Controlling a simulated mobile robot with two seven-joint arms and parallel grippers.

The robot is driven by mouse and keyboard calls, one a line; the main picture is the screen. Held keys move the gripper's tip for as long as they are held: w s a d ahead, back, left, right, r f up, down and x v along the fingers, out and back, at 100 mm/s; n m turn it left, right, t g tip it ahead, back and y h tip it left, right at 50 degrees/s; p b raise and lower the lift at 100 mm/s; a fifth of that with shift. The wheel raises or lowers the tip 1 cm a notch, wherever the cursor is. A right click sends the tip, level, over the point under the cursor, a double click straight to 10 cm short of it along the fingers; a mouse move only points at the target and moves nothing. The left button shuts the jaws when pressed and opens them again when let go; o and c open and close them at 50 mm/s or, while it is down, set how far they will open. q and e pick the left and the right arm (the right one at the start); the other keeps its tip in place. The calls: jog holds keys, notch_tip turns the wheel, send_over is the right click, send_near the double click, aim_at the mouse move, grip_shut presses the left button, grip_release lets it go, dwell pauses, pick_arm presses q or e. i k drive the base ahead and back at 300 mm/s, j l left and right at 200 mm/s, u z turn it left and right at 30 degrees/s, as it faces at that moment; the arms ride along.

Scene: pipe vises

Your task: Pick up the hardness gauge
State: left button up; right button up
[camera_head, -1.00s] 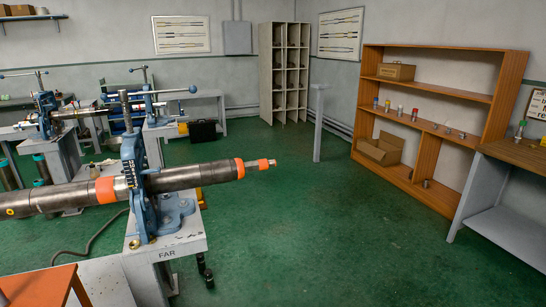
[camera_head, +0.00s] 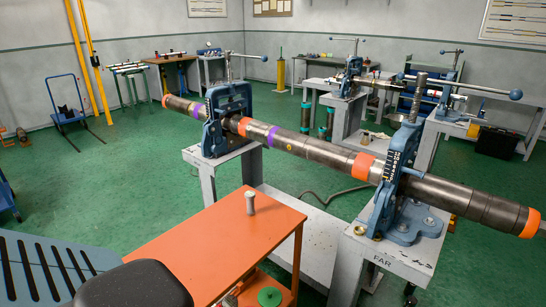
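A small pale grey upright object (camera_head: 250,202) with a wider top stands on the orange table (camera_head: 225,245) in the head view. It is too small for me to tell whether it is the hardness gauge. No other thing in view can be clearly made out as the gauge. Neither of my grippers is in view.
A long pipe (camera_head: 310,150) with orange and purple bands lies across two blue vises (camera_head: 228,118) (camera_head: 400,185) on grey stands behind the table. A blue slatted surface (camera_head: 50,260) and a black rounded shape fill the lower left. Green floor (camera_head: 110,185) is open at left.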

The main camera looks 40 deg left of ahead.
aim_at(250, 196)
jog(key=i+u, duration=0.15)
jog(key=u, duration=0.3)
jog(key=i+l+u, duration=0.15)
jog(key=u, duration=0.3)
jog(key=i+l+u, duration=0.1)
jog(key=u, duration=0.35)
jog(key=i+l+u, duration=0.15)
jog(key=u, duration=0.3)
jog(key=i+l+u, duration=0.25)
jog(key=u, duration=0.25)
jog(key=i+l+u, duration=0.15)
jog(key=l+u, duration=0.3)
jog(key=j, duration=0.1)
